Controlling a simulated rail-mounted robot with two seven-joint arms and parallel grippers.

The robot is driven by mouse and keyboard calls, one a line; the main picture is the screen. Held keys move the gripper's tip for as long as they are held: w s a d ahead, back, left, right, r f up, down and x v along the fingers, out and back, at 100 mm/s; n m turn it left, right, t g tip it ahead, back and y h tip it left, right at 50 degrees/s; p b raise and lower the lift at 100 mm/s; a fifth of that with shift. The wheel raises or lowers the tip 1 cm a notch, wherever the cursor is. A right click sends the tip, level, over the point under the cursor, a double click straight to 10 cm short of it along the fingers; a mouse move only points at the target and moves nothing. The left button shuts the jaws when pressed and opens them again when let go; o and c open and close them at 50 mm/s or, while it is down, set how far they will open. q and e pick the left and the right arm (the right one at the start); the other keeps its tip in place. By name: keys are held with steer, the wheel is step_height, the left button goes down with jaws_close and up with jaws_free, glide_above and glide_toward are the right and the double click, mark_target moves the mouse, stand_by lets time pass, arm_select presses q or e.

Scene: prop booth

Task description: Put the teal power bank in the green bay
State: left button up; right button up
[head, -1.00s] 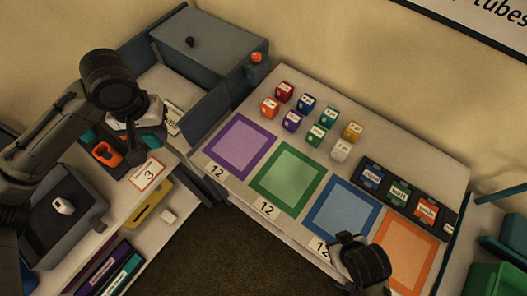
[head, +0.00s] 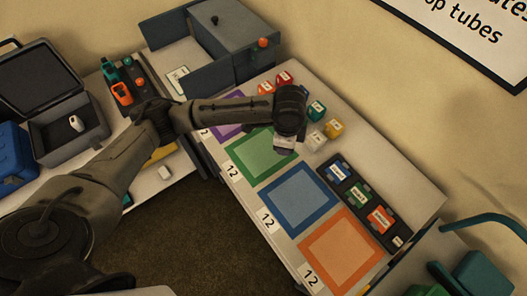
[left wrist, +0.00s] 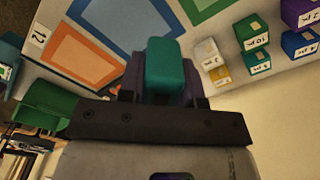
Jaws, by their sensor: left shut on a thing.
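The teal power bank (left wrist: 165,65) is a teal block between the fingers of my left gripper in the left wrist view. My left gripper (head: 284,146) is shut on it. In the head view the gripper hangs over the back right corner of the green bay (head: 254,160), and I cannot make out the power bank there. The green bay is a green-bordered square on the table, with a 12 label at its front. No contact with the bay can be made out. My right gripper is out of view.
A blue bay (head: 298,200) and an orange bay (head: 340,252) lie to the right, a purple bay (head: 222,128) to the left. Several small coloured boxes, including a yellow one (head: 334,128), stand behind. A dark tray (head: 345,175) holds labelled blocks.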

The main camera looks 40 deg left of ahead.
arm_select(q)
step_height(320, 180, down, 7)
steer(key=s+a+m, duration=0.1)
steer(key=s+m, duration=0.1)
steer(key=m, duration=0.5)
steer(key=m+b, duration=0.1)
glide_above(261, 152)
step_height(261, 152, down, 9)
steer(key=shift+r, duration=0.2)
steer(key=shift+f+b, duration=0.5)
steer(key=shift+f, duration=1.45)
steer(key=shift+f, duration=0.1)
steer(key=shift+f, duration=0.1)
steer(key=o, duration=1)
